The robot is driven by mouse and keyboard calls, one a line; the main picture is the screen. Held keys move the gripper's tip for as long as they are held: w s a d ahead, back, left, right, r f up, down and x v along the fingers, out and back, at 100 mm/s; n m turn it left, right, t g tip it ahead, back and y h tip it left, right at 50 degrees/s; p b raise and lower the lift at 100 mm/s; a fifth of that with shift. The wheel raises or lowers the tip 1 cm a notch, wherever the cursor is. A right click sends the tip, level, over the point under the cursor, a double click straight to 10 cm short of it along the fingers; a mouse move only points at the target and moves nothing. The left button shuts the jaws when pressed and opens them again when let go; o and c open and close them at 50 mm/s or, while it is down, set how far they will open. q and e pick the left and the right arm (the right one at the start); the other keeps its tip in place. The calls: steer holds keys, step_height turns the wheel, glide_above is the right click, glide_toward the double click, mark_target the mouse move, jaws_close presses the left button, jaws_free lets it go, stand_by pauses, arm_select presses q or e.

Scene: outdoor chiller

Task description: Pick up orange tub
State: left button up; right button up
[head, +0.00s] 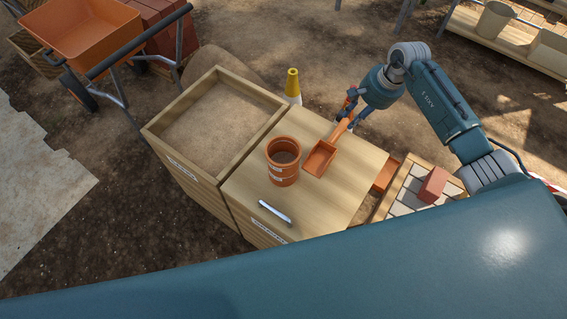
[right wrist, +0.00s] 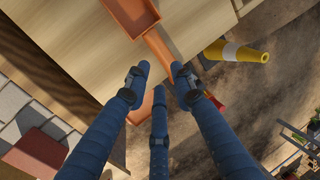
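The orange tub (head: 283,162) stands upright on the wooden box lid, left of an orange scoop (head: 319,158). It has pale labels and its open top shows a dark inside. My right gripper (head: 348,113) is at the scoop's handle, to the upper right of the tub and apart from it. In the right wrist view its fingers (right wrist: 160,83) are spread, with the scoop's handle (right wrist: 157,44) running close past the fingertips. I cannot tell whether they touch it. The tub is not in the right wrist view. My left gripper is not in view.
A silver bar-like handle (head: 274,212) lies near the lid's front edge. An open sand-filled box (head: 160,137) adjoins on the left. A yellow-and-white cone (head: 292,85) stands behind. A brick (head: 433,185) rests on pavers at right. An orange wheelbarrow (head: 85,38) is at upper left.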

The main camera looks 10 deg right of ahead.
steer(key=s+a+r+n+t+y+b, duration=0.1)
steer(key=s+a+n+t+y+b, duration=0.15)
steer(key=a+n+y, duration=0.65)
steer(key=s+a+r+n+t+y+b, duration=0.15)
steer(key=s+n+b, duration=0.25)
steer(key=n, duration=1.1)
steer(key=shift+h, duration=0.45)
steer(key=shift+s+p+x, duration=0.15)
steer(key=shift+p+x, duration=0.3)
steer(key=shift+x, duration=2.35)
steer(key=shift+s+p+x, duration=0.15)
steer(key=shift+p+x, duration=0.25)
steer(key=shift+x, duration=2.4)
steer(key=shift+a+r, duration=0.1)
steer(key=shift+a, duration=0.05)
steer(key=shift+c, duration=0.3)
